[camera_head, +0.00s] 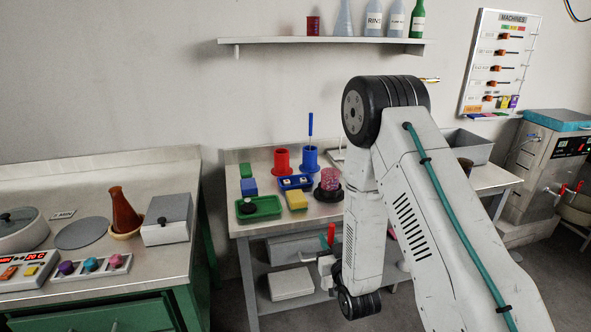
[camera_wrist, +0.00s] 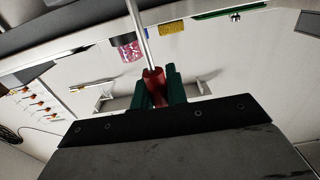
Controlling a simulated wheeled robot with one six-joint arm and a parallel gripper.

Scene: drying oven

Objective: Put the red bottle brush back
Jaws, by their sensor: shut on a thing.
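The red bottle brush shows in the wrist view as a red handle (camera_wrist: 153,82) with a thin metal rod running up out of the frame. My gripper (camera_wrist: 159,98) is shut on the red handle with its dark green fingers. The brush's far end is out of the wrist view. In the head view a bit of the red handle (camera_head: 331,234) shows at my gripper, low in front of the bench, mostly hidden by my arm. A red cup-shaped holder (camera_head: 282,161) stands at the back of the bench; no brush shows in it.
Beside the red holder, a blue holder (camera_head: 310,160) carries a blue brush. A green tray (camera_head: 258,208), yellow sponge (camera_head: 297,200), blue tray (camera_head: 296,182) and pink-filled jar (camera_head: 330,181) crowd the bench. A wall shelf (camera_head: 320,41) with bottles hangs above.

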